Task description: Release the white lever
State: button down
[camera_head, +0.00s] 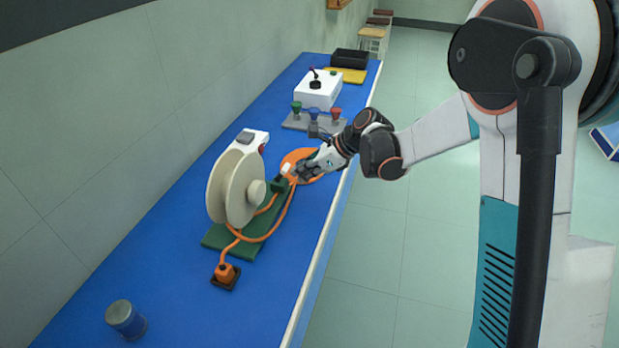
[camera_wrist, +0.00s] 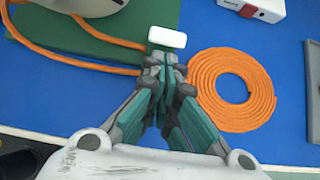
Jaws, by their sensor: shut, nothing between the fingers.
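The white lever (camera_wrist: 167,38) is a small rounded white block at the edge of the green base plate (camera_wrist: 60,35). In the head view the white lever (camera_head: 285,169) stands on a dark mount beside the cream reel. My gripper (camera_wrist: 164,72) is shut and empty. Its fingertips are right by the near side of the lever in the wrist view; I cannot tell whether they touch it. In the head view my gripper (camera_head: 298,173) reaches in from the right, just beside the lever. The dark mount under the lever is partly hidden by the fingers.
A cream reel (camera_head: 235,190) with orange hose stands on the green plate. A flat orange coil (camera_wrist: 231,88) lies right of my gripper. An orange plug (camera_head: 225,272) and a blue-grey jar (camera_head: 125,318) are nearer. Coloured funnels (camera_head: 314,114) and a white box (camera_head: 318,92) stand farther back.

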aim_at(286, 166)
jog(key=shift+r, duration=0.1)
dwell(0.3)
jog(key=shift+a+r+h+p, duration=0.2)
jog(key=shift+h+p, duration=0.1)
jog(key=shift+p, duration=0.15)
jog(key=shift+w+a+r+g+h+p, duration=0.15)
jog(key=shift+r+g+h+p, duration=0.15)
jog(key=shift+h+p, duration=0.15)
jog(key=a+r+h+p, duration=0.1)
jog(key=h, duration=0.1)
jog(key=a+g+h+p, duration=0.1)
jog(key=p, duration=0.1)
jog(key=w+a+r+g+h+p, duration=0.1)
jog(key=h, duration=0.1)
jog(key=shift+w+a+r+h+p, duration=0.1)
jog(key=shift+a+r+h+p, duration=0.1)
jog(key=shift+r+h+p, duration=0.15)
jog(key=shift+w+a+r+p, duration=0.2)
jog(key=shift+a+p, duration=0.1)
jog(key=shift+a, duration=0.25)
jog(key=shift+w+a, duration=0.25)
jog(key=shift+a, duration=0.45)
jog(key=shift+a, duration=0.1)
